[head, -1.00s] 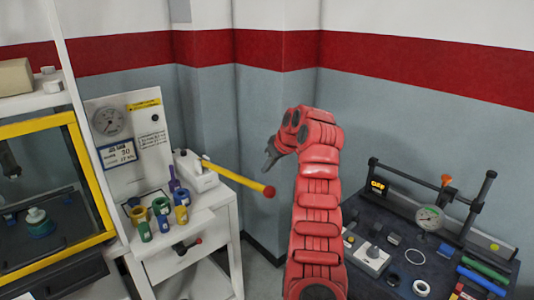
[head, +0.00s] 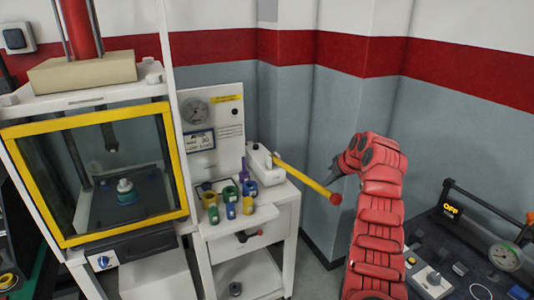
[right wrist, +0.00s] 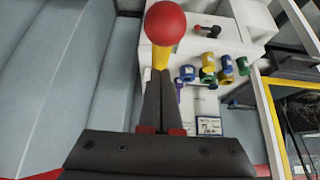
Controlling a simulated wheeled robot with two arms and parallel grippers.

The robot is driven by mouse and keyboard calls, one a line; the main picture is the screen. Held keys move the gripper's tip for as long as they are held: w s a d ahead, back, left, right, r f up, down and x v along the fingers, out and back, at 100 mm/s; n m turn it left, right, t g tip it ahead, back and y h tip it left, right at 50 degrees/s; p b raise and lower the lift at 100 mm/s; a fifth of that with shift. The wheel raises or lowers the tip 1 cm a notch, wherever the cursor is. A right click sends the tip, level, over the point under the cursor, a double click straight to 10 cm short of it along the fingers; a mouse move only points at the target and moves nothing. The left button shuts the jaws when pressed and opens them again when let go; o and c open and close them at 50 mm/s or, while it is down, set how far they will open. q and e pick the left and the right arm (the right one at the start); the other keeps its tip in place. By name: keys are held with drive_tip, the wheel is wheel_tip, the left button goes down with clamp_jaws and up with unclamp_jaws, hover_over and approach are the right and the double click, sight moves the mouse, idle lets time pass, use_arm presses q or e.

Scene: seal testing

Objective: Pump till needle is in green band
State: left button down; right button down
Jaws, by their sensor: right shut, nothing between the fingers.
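The pump (head: 266,167) is a white unit on the white cabinet, with a yellow lever (head: 305,180) that slants down to the right and ends in a red ball (head: 335,198). My right gripper (head: 337,170) is just above the ball, shut and empty. In the right wrist view the shut fingers (right wrist: 160,95) line up with the yellow lever, and the red ball (right wrist: 165,23) shows beyond their tips. I cannot tell whether they touch. The round gauge (head: 194,110) is on the white panel; its needle and green band are too small to read. My left gripper is not in view.
Several coloured rings (head: 230,194) stand on the cabinet top beside the pump. A yellow-framed chamber (head: 180,160) stands to the left. A dark bench (head: 450,258) with a second gauge (head: 506,256) is at the right. A grey wall is behind the lever.

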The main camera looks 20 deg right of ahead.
drive_tip(key=shift+f, duration=0.4)
drive_tip(key=shift+f+b, duration=0.65)
drive_tip(key=shift+b, duration=0.2)
wheel_tip(320, 180, down, 13)
drive_tip(key=b, duration=0.8)
drive_tip(key=shift+s, duration=0.2)
drive_tip(key=r, duration=0.4)
drive_tip(key=r+p, duration=0.1)
drive_tip(key=r, duration=0.8)
drive_tip(key=shift+w+r+p, duration=0.25)
drive_tip(key=shift+p, duration=0.05)
